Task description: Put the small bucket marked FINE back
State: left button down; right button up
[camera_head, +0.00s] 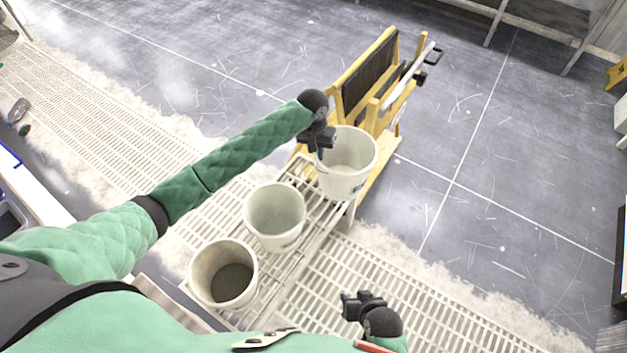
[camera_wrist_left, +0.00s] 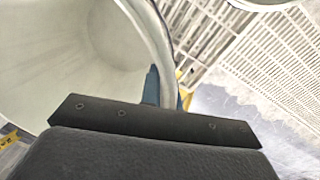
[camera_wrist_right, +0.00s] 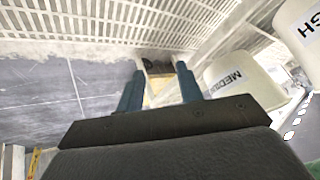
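Three pale buckets show in the head view, in a row along a slatted rack. My left gripper (camera_head: 318,145) is at the rim of the far bucket (camera_head: 348,180); in the left wrist view its blue fingers (camera_wrist_left: 165,88) close over that bucket's wall (camera_wrist_left: 70,60). That bucket's label is too small to read, and I cannot tell whether it touches the rack. The middle bucket (camera_head: 275,215) looks empty; the near bucket (camera_head: 224,272) has a dark bottom. My right gripper (camera_head: 350,306) is open and empty. In the right wrist view, one bucket (camera_wrist_right: 240,75) reads MEDIUM; another (camera_wrist_right: 300,30) shows "SH".
The slatted rack (camera_head: 300,235) stands on pale floor grating (camera_head: 375,285) with whitish residue at its edges. A yellow-framed stand (camera_head: 368,75) is just beyond the far bucket. Grey tiled floor (camera_head: 480,170) is clear to the right.

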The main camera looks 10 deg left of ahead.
pick_arm(q)
jog(key=shift+s+d+f, duration=0.2)
jog(key=shift+d+f, duration=0.05)
jog(key=shift+d, duration=0.05)
jog(key=shift+a+f, duration=0.1)
jog(key=shift+f, duration=0.2)
jog(key=w+a+f, duration=0.5)
jog(key=a+f, duration=0.5)
jog(key=shift+f, duration=0.4)
pick_arm(e)
notch_tip(320, 180, up, 4)
jog(key=shift+f, duration=0.25)
pick_arm(q)
jog(key=shift+p, duration=0.3)
jog(key=c, duration=2.1)
grip_release()
jog(key=shift+f, duration=0.15)
jog(key=o, duration=0.5)
jog(key=shift+c, duration=0.2)
pick_arm(e)
jog(key=shift+d, duration=0.1)
